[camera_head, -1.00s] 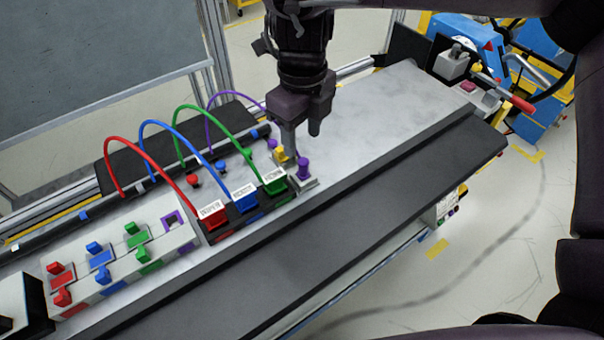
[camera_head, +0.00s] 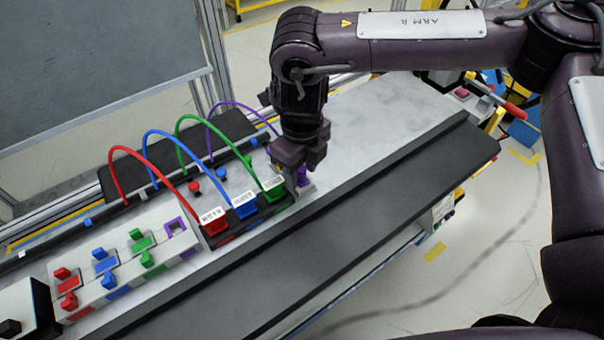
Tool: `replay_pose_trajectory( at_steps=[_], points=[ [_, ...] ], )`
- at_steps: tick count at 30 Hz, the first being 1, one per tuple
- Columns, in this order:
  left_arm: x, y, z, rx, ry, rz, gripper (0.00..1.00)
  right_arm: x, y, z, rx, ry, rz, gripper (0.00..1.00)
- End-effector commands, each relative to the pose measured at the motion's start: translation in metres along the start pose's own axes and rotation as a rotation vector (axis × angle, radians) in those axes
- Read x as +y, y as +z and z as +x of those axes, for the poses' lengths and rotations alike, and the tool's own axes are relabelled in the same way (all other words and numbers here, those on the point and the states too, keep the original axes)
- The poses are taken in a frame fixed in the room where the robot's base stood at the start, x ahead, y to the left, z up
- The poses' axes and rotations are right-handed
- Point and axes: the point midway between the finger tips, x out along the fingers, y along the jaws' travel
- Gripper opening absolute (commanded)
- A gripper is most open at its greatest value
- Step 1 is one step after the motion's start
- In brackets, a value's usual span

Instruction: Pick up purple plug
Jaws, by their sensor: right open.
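The purple plug (camera_head: 304,174) stands upright on the light panel, at the right end of the row of labelled plugs. It is partly hidden by my right gripper (camera_head: 297,184). That gripper points down with its fingertips low, close to the plug. It is open, and whether the plug is between the fingers cannot be told. A purple cable (camera_head: 233,104) arches up behind the green one and runs down behind my gripper. My left gripper is not in view.
Red (camera_head: 214,221), blue (camera_head: 246,207) and green (camera_head: 274,192) labelled plugs with arching cables stand left of the gripper. A socket block (camera_head: 183,240) with small coloured plugs and a purple-edged square opening is farther left. The grey panel right of the gripper is clear.

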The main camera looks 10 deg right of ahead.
Motion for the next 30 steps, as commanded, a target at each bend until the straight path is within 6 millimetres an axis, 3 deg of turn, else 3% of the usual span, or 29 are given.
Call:
replay_pose_trajectory(
  at_steps=[1,10,30],
  points=[
    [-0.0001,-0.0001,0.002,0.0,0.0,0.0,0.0,0.0012,-0.006,0.0104,0.021,0.0,-0.004,0.39],
    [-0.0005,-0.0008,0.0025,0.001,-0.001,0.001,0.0,-0.0001,-0.0064,0.0109,0.022,-0.003,-0.001,0.0],
    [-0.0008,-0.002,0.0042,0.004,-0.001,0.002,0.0,-0.0007,-0.0047,0.0044,0.017,-0.002,0.0,0.0]
  ],
)
